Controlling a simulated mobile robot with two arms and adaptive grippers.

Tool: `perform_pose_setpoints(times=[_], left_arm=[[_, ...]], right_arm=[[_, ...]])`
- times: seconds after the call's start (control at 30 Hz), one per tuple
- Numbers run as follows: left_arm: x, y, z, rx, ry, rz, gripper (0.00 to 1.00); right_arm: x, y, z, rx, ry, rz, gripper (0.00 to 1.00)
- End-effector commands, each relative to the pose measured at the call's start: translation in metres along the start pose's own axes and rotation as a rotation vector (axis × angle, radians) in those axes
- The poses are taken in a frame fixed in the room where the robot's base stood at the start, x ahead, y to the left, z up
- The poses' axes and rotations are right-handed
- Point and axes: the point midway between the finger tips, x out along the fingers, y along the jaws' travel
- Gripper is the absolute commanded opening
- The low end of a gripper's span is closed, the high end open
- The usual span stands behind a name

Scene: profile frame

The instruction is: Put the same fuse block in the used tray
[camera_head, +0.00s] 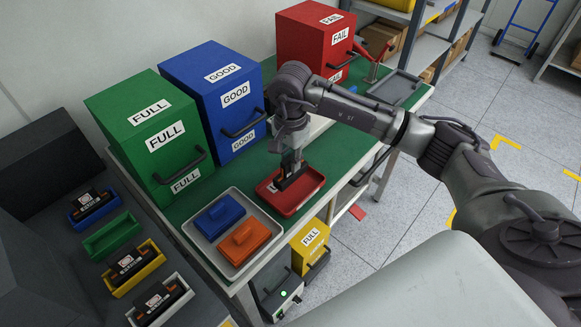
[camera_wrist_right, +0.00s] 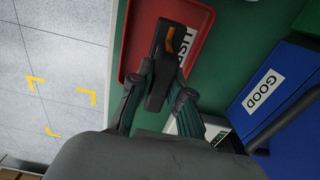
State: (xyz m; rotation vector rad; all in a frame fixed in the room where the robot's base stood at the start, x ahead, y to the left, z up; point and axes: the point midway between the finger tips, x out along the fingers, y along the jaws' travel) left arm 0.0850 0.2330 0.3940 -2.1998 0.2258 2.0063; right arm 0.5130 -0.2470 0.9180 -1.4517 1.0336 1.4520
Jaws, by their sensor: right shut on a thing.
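The red tray (camera_head: 311,193) lies on the green bench top; in the wrist view (camera_wrist_right: 200,20) its label is partly covered and shows "US". My right gripper (camera_head: 291,168) points down over the tray. It is shut on a black fuse block (camera_wrist_right: 160,75) with an orange mark, and that block also shows in the head view (camera_head: 292,180). The block is inside the tray's outline; I cannot tell whether it touches the tray floor. My left gripper is not in view.
A grey tray (camera_head: 237,193) with blue and orange pieces sits beside the red tray. Green (camera_head: 146,125), blue (camera_head: 212,85) and red (camera_head: 316,40) boxes stand behind. At left, blue, yellow and white holders carry black blocks; the green holder (camera_head: 112,235) is empty.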

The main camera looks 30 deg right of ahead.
Motion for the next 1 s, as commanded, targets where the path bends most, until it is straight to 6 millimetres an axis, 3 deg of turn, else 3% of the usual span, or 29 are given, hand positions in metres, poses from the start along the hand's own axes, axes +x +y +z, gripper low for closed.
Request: perform_pose_setpoints(times=[0.33,0.7,0.73,0.87,1.0], left_arm=[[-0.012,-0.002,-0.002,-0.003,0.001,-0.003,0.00],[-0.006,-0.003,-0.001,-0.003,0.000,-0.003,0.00],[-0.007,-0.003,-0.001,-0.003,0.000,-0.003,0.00],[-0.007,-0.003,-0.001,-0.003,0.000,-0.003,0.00],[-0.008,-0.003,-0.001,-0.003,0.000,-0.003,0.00]], right_arm=[[0.039,0.000,0.001,0.001,-0.001,0.002,0.00],[0.045,0.000,0.000,0.000,0.001,-0.001,0.00],[0.044,0.000,0.000,0.000,0.001,-0.001,0.21],[0.043,0.000,0.000,0.000,0.000,0.000,0.43],[0.043,0.000,0.000,0.000,0.000,0.000,0.43]])
